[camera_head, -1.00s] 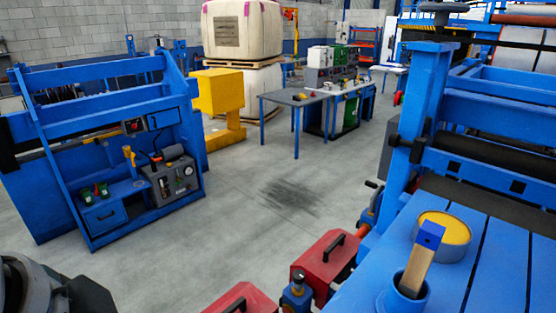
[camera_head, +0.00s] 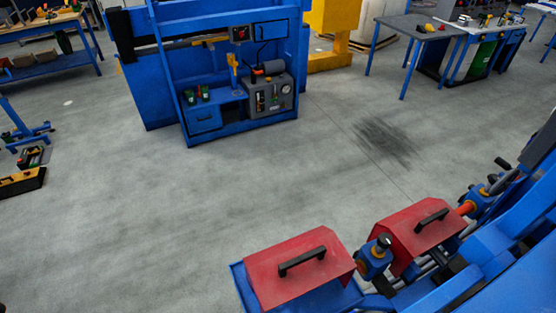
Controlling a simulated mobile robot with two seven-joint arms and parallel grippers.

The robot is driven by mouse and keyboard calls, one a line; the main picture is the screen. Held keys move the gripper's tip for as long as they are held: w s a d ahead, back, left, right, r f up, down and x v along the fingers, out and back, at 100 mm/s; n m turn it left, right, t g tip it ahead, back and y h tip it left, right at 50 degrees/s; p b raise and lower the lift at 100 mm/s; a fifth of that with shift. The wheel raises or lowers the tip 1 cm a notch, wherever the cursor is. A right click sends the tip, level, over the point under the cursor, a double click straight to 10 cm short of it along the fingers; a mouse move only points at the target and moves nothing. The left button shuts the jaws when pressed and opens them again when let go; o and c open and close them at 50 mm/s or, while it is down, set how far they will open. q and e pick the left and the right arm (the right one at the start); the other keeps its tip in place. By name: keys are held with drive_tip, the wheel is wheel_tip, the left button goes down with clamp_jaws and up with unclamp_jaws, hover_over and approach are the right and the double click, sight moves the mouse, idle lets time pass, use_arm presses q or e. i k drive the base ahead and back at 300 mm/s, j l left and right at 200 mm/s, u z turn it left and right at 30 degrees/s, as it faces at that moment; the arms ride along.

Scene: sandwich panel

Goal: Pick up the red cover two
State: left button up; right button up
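Two red covers with black handles show in the head view. One red cover (camera_head: 301,271) is at the bottom middle, seated on a blue base. The other red cover (camera_head: 418,238) is to its right and a little farther back, on the blue machine. A blue fitting with a black knob (camera_head: 376,258) stands between them. I cannot tell from any marking which is cover two. Neither of my grippers is in view.
The blue machine (camera_head: 522,284) fills the lower right. A blue workstation (camera_head: 240,110) with a grey gauge box (camera_head: 270,95) stands at the back middle. A toolbox (camera_head: 22,182) lies at the far left. The grey floor (camera_head: 180,220) between is open.

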sight(279, 273)
drive_tip(key=i+j+z, duration=0.5)
drive_tip(key=j+z, duration=0.2)
drive_tip(key=i+j+z, duration=0.15)
drive_tip(key=j+z, duration=0.15)
